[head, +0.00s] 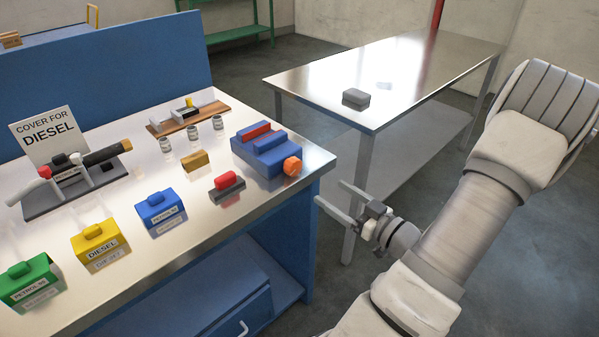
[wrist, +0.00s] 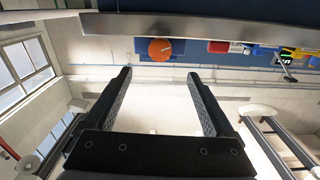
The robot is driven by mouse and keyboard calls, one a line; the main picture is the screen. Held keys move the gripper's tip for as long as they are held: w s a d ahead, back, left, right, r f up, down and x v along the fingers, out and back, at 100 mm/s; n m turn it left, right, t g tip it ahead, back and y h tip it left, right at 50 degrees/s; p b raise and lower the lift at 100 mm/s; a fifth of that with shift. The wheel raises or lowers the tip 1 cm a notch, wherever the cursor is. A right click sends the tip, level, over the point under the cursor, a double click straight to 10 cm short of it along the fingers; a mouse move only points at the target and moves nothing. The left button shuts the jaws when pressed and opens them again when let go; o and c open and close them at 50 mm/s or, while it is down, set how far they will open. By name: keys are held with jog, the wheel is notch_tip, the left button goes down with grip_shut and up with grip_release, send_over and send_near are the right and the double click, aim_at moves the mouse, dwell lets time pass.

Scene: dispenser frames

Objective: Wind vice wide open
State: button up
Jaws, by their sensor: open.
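The blue vice (head: 263,156) sits at the right end of the workbench, with a red block (head: 253,131) and a blue bar on top. I cannot tell how far apart its jaws are. Its orange knob (head: 292,166) faces the bench's right edge. In the wrist view the knob (wrist: 160,49) shows as an orange disc with a dark mark, beyond the fingertips. My gripper (head: 329,191) is open and empty, off the bench's right end, to the right of and lower in the picture than the knob. Both fingers (wrist: 157,73) stand wide apart in the wrist view.
The workbench (head: 245,210) also holds a red-topped block (head: 228,186), a wooden block (head: 195,160), several small jars, and blue, yellow and green covers. A metal table (head: 420,62) with a grey block (head: 356,98) stands behind my arm. Floor shows between bench and table.

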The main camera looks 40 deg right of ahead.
aim_at(296, 169)
jog(key=w, duration=0.8)
jog(key=w+a+b, duration=0.1)
jog(key=w, duration=0.3)
jog(key=c, duration=1.4)
jog(key=shift+f+n, duration=0.1)
jog(key=shift+n, duration=0.2)
jog(key=n+b, duration=0.3)
jog(key=shift+f, duration=0.1)
jog(key=shift+s+n+b, duration=0.1)
jog(key=shift+n+b, duration=1.1)
jog(key=shift+b, duration=0.15)
